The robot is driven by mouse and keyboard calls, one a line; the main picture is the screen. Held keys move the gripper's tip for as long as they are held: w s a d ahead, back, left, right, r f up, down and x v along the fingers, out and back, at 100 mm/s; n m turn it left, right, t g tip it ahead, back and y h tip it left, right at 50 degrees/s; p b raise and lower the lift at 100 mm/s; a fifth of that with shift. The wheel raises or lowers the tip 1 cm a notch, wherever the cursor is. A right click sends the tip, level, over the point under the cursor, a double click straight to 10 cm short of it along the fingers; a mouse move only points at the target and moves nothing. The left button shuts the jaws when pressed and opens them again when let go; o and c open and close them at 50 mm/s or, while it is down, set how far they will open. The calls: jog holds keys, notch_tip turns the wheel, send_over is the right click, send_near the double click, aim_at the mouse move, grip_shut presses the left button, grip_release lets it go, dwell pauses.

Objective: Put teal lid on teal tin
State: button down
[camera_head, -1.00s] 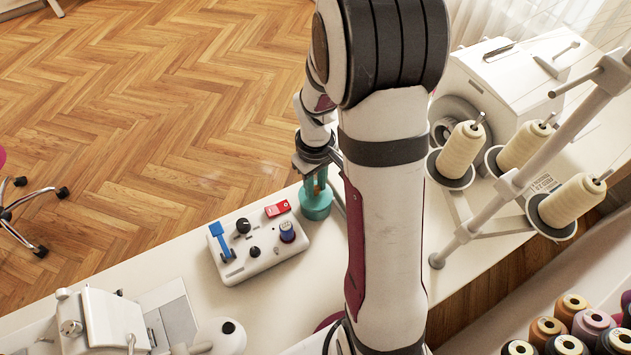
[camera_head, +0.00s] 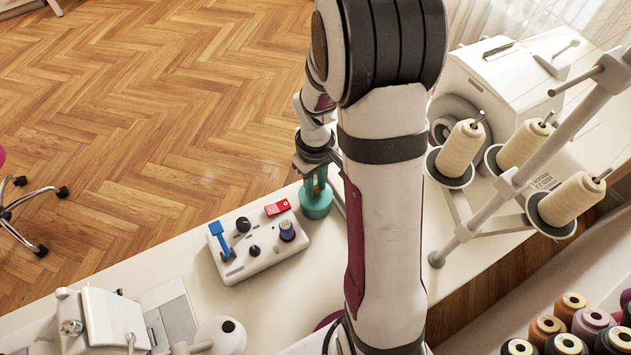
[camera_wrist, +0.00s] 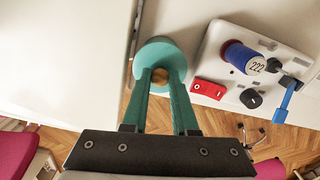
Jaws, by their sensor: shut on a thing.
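The teal lid (camera_wrist: 158,54) shows in the wrist view as a round disc with a small wooden knob (camera_wrist: 160,77). My gripper (camera_wrist: 160,80) is shut on the lid's knob, its green fingers on either side. In the head view a round teal body (camera_head: 316,206) stands at the far edge of the white table, directly below my gripper (camera_head: 315,186). The teal tin is not clearly distinct from the lid in either view. I cannot tell whether the lid touches the tin or how evenly it sits.
A white control box (camera_head: 258,247) with a blue lever, black knobs, a red block and a blue spool lies left of the teal body. A thread stand (camera_head: 470,222) with cream cones and a white machine (camera_head: 505,85) stand at right. Bare table (camera_head: 165,262) lies left of the box.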

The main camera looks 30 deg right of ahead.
aim_at(316, 188)
jog(key=shift+f, duration=0.45)
jog(key=c, duration=1)
grip_release()
notch_tip(316, 188, up, 11)
jog(key=shift+f, duration=0.1)
jog(key=s+a+r+m, duration=0.1)
jog(key=s+a+m, duration=0.1)
jog(key=s+a, duration=0.2)
jog(key=s+a+r+m+y, duration=0.1)
jog(key=s+a+r+m, duration=0.1)
jog(key=s, duration=0.6)
jog(key=s+a+r+m, duration=0.2)
jog(key=s+a+m, duration=0.1)
jog(key=s+a, duration=0.3)
jog(key=shift+s+a+m+y, duration=0.3)
jog(key=shift+s+a+y, duration=0.05)
jog(key=shift+a+y, duration=0.05)
